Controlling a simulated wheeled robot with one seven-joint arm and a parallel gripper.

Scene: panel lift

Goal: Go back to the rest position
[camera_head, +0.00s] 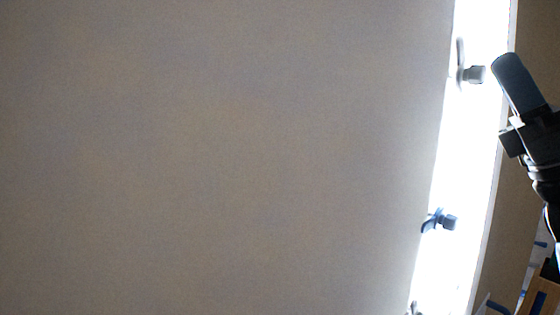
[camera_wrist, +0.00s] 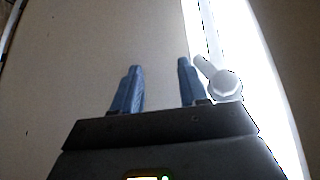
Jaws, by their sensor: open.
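My gripper (camera_head: 518,84) is at the right of the head view, pointing up and to the left, beside a bright white strip (camera_head: 468,145). In the wrist view my gripper (camera_wrist: 157,85) shows two blue-grey fingers spread apart with nothing between them. A pale knob-like fitting (camera_wrist: 225,84) is just right of the right finger in the wrist view. In the head view a grey fitting (camera_head: 474,74) on the strip is a little left of my fingertips, and a bluish one (camera_head: 440,221) is lower down.
A large plain grey-brown panel (camera_head: 220,150) fills most of the head view. Another fitting (camera_head: 413,308) is partly cut off at the bottom edge. At the lower right are a wooden piece (camera_head: 541,298) and a blue item (camera_head: 497,307).

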